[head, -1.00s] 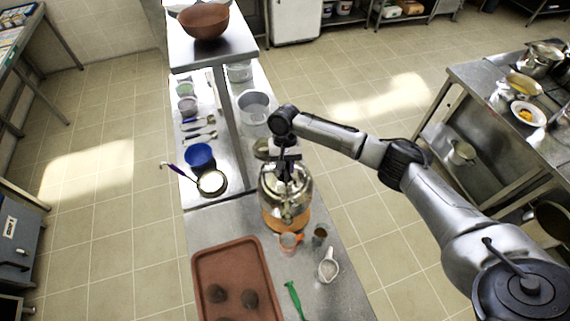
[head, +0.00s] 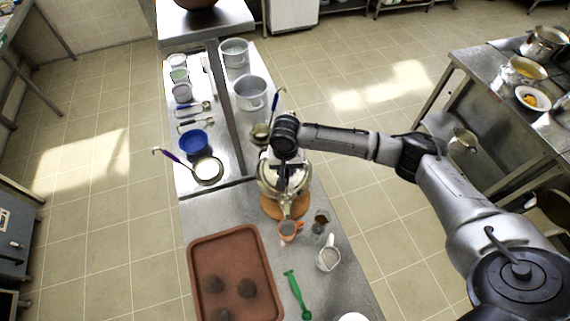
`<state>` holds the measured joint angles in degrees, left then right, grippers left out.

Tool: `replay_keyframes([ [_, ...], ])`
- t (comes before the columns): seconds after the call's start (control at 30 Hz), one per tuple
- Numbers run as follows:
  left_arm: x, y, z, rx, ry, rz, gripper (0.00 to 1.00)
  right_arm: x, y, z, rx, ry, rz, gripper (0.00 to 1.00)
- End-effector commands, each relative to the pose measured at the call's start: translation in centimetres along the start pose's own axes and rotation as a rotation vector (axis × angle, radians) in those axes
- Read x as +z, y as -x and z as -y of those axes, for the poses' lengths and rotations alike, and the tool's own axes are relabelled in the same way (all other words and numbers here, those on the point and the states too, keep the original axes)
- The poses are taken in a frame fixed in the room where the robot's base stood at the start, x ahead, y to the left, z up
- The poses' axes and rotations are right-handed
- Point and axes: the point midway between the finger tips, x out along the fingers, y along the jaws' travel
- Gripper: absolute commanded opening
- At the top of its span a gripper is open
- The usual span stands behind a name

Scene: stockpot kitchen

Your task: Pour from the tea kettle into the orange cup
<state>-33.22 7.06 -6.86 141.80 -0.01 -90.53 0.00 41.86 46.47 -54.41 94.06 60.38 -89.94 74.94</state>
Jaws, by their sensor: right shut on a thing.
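The shiny metal tea kettle (head: 270,178) is over a round wooden board (head: 270,208) on the steel counter. My right gripper (head: 287,172) comes down from above and is shut on the kettle at its top handle, which the gripper mostly hides. The kettle's spout points toward the front, and its tip is just behind the orange cup (head: 287,232) in the picture. The small orange cup stands upright on the counter in front of the board. I cannot tell how far the kettle is off the board, and no liquid stream is visible. My left gripper is out of view.
A small brown-filled glass (head: 321,217) and a white handled cup (head: 328,256) stand right of the orange cup. A brown tray (head: 200,252) with dark round items lies front left, beside a green utensil (head: 297,295). A blue bowl (head: 194,141) and ladle are behind left.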

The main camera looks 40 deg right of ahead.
Motion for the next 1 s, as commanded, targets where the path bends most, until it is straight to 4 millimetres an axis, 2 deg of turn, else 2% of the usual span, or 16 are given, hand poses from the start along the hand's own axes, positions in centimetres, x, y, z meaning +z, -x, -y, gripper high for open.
replay_keyframes([
  [0.03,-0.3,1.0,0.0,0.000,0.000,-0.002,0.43,0.2,0.8,0.1,-0.005,0.002,-0.019,0.00],
  [0.1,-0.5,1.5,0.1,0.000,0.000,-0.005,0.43,0.6,0.6,0.1,-0.005,0.002,-0.042,0.00],
  [0.47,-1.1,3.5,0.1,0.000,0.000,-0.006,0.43,2.6,0.0,0.2,-0.009,0.001,-0.164,0.00],
  [1.0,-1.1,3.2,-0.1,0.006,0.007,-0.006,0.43,2.6,-0.4,0.2,-0.008,0.000,-0.174,0.00],
])
